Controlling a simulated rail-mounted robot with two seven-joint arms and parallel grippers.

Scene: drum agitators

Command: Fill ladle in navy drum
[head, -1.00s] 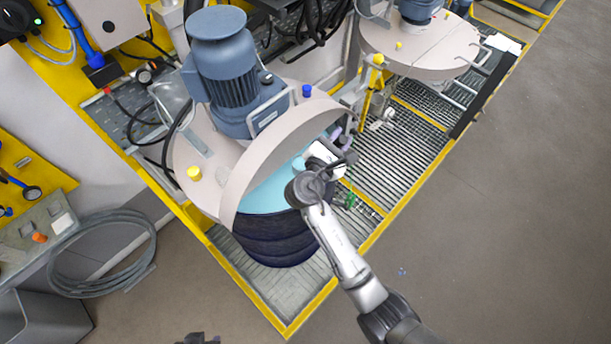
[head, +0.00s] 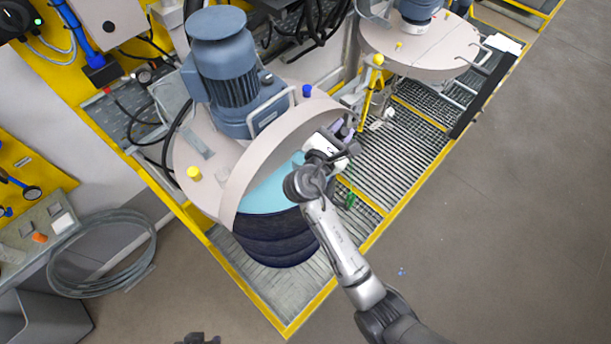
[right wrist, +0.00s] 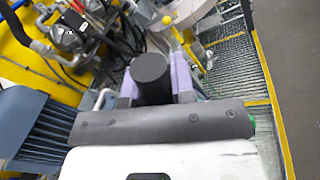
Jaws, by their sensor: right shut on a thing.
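The navy drum (head: 272,243) stands under a raised, partly open beige lid (head: 250,160). Light-blue liquid (head: 268,192) shows in its opening. My right gripper (head: 345,128) is over the drum's right rim, beside the lid edge. In the right wrist view its purple finger pads (right wrist: 182,80) are shut on a black, round-ended handle (right wrist: 152,78), which I take for the ladle's. The ladle's bowl is hidden, so I cannot tell whether it is in the liquid or what it holds. A small dark part at the bottom edge may be my left gripper (head: 200,339); its jaws are unclear.
A blue-grey motor (head: 225,70) stands on the lid. A second beige drum lid (head: 420,45) is at the upper right. Yellow-edged grating (head: 410,150) lies under the drums. A coiled grey hose (head: 100,250) is at the left.

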